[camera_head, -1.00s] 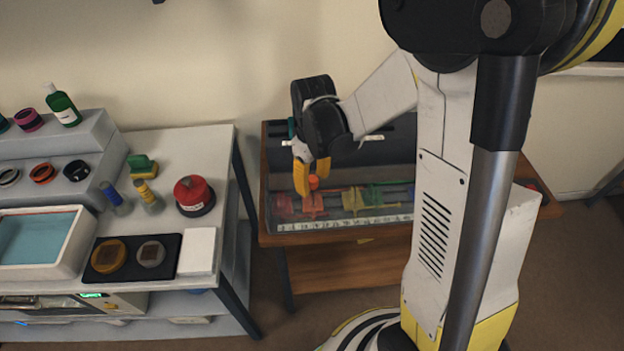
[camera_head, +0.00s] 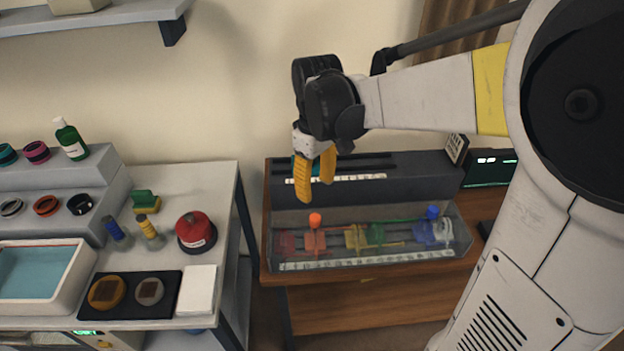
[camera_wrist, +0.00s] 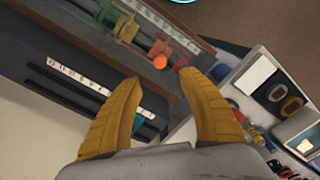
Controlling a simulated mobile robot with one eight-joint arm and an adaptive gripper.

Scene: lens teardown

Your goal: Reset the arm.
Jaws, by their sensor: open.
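My gripper (camera_head: 316,178) has two yellow fingers and hangs pointing down over the clear-walled tray (camera_head: 296,267) on the wooden bench. Its fingers are apart with nothing between them. In the wrist view my gripper (camera_wrist: 165,120) shows both fingers spread, with the tray's edge and the bench behind them. My arm reaches in from the right in the head view, with its forearm nearly level. An orange ball-shaped knob (camera_head: 315,219) stands in the tray below the fingertips, apart from them. It also shows in the wrist view (camera_wrist: 159,62).
The tray holds several coloured parts, including a green one (camera_head: 376,235) and a blue one (camera_head: 424,231). A dark slotted rack (camera_head: 420,176) stands behind it. The white table (camera_head: 205,180) at left holds a red can (camera_head: 196,231), bottles and lens rings. A wall shelf (camera_head: 90,19) is above.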

